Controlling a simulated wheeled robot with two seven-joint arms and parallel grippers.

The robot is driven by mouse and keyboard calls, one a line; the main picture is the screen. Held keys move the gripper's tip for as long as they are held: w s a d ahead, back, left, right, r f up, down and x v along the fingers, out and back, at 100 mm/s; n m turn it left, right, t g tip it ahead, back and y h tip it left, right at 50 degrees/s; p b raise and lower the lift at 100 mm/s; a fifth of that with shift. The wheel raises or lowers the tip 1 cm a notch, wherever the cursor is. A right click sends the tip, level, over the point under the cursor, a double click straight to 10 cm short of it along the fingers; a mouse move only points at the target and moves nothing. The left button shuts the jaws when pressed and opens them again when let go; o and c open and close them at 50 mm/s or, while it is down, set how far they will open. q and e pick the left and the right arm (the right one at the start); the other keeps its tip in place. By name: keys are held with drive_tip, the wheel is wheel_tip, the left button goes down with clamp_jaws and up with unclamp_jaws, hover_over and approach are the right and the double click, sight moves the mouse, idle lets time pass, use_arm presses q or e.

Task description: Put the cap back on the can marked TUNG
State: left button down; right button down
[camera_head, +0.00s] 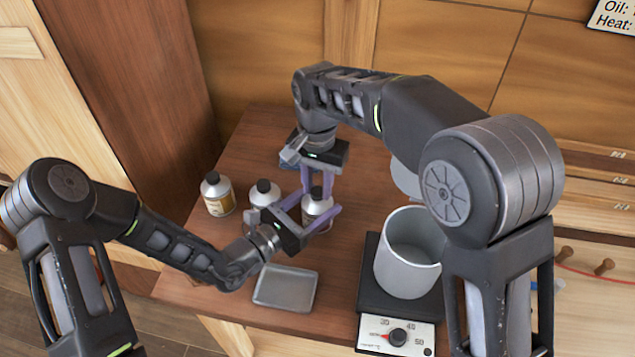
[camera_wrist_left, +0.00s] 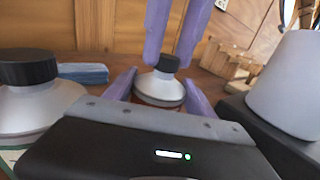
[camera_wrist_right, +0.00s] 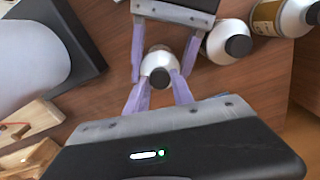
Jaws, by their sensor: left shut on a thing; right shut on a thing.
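A metal can (camera_head: 317,208) with a white shoulder stands on the wooden bench, its label not readable. My left gripper (camera_head: 319,214) is shut around this can's body; its fingers flank the can in the left wrist view (camera_wrist_left: 158,98). A black cap (camera_wrist_left: 168,63) is at the top of that can. My right gripper (camera_wrist_right: 160,80) comes from above and is shut on the cap. The cap appears at the neck, but I cannot tell whether it is seated. No can shows a readable TUNG mark.
Two more black-capped cans stand to the left, one near (camera_head: 264,193) and one farther (camera_head: 218,195). A grey tray (camera_head: 285,288) lies in front. A white pot (camera_head: 408,255) sits on a hot plate (camera_head: 398,336) at right. A blue block (camera_wrist_left: 82,73) lies behind.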

drive_tip(key=m, duration=1.4)
drive_tip(key=shift+m, duration=0.4)
drive_tip(key=m, duration=0.5)
drive_tip(key=shift+m, duration=0.4)
drive_tip(key=m, duration=0.2)
drive_tip(key=shift+m, duration=0.4)
drive_tip(key=m, duration=0.4)
drive_tip(key=shift+s+f+m, duration=0.15)
drive_tip(key=shift+f+m, duration=0.05)
drive_tip(key=shift+m, duration=0.1)
drive_tip(key=shift+r+m, duration=0.2)
drive_tip(key=shift+m, duration=0.4)
